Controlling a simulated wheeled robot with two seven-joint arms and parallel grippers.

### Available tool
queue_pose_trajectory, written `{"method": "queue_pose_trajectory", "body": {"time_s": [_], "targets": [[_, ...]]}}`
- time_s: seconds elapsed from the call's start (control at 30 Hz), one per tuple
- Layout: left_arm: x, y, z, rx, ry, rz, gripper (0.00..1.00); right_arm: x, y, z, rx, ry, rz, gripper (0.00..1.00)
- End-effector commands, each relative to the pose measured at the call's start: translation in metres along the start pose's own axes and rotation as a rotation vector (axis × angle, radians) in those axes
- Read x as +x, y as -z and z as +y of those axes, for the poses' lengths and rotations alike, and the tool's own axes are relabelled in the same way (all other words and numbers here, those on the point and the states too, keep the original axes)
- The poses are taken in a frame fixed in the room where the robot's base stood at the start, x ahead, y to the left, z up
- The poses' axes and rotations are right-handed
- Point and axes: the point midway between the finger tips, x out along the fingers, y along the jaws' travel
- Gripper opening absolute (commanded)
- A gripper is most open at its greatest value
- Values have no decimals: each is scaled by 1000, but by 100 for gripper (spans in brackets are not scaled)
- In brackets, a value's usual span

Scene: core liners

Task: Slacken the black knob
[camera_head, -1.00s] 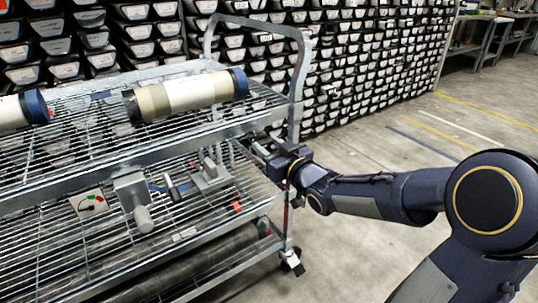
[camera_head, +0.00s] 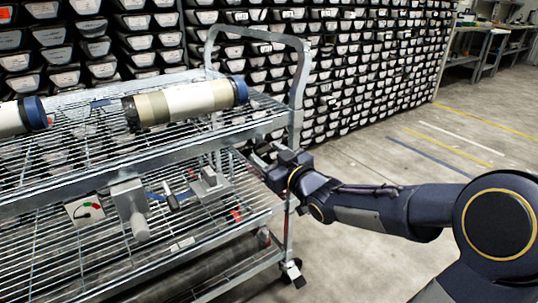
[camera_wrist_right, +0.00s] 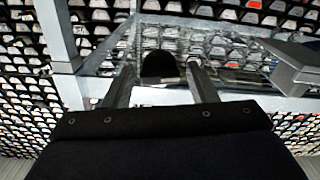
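A black, round-ended knob (camera_wrist_right: 159,66) shows in the right wrist view, between the two fingers of my right gripper (camera_wrist_right: 158,72). The fingers stand apart, with a gap visible on each side of the knob, so the gripper looks open around or just short of it; the depth is hard to judge. In the head view my right gripper (camera_head: 258,155) reaches in at the right end of the wire-shelf cart (camera_head: 160,157), below its top shelf edge. I cannot make out the knob there. My left gripper is not in view.
A pale core liner (camera_head: 190,103) with a blue cap lies on the top shelf. On the shelf below are a grey clamp-like block (camera_head: 210,184), a grey fixture (camera_head: 130,203) and a gauge plate (camera_head: 85,210). The cart's upright frame (camera_head: 299,85) stands close to my right gripper. Floor at right is clear.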

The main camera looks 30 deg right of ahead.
Motion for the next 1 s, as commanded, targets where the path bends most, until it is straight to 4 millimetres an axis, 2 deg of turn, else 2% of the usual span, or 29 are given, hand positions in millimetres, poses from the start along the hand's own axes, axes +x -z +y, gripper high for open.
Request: {"method": "queue_pose_trajectory", "body": {"time_s": [0.37, 0.47, 0.8, 1.0], "targets": [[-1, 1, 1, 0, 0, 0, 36, -3, 2, 1, -1, -1, 3, 60], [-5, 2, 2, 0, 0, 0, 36, -14, 3, 1, -1, -3, 2, 60], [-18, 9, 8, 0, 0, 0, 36, -68, 3, 1, -1, -3, 2, 60], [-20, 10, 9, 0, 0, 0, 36, -78, 1, 0, 1, -1, 2, 60]]}}
